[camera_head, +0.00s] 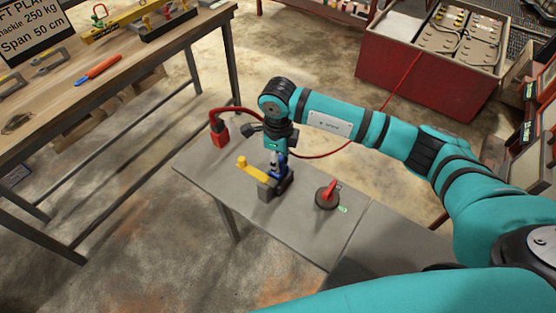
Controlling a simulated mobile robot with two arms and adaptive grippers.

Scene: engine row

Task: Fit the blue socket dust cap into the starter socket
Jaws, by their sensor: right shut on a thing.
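My right gripper (277,158) points down over the small grey table (225,174) and is shut on the blue dust cap (277,170). The cap is small and partly hidden by the fingers. It is at the top of the dark starter socket (285,184), which has a grey block (265,193) beside it and a yellow lid or lever (252,170) sticking out to the left. I cannot tell whether the cap is inside the socket or just above it. My left gripper is not in view.
A red plug (220,134) with a red cable stands at the table's back left corner. A round switch with a red key (329,190) sits right of the socket, by a green tag (342,210). A wooden workbench (140,70) is left; a red battery crate (400,75) is behind.

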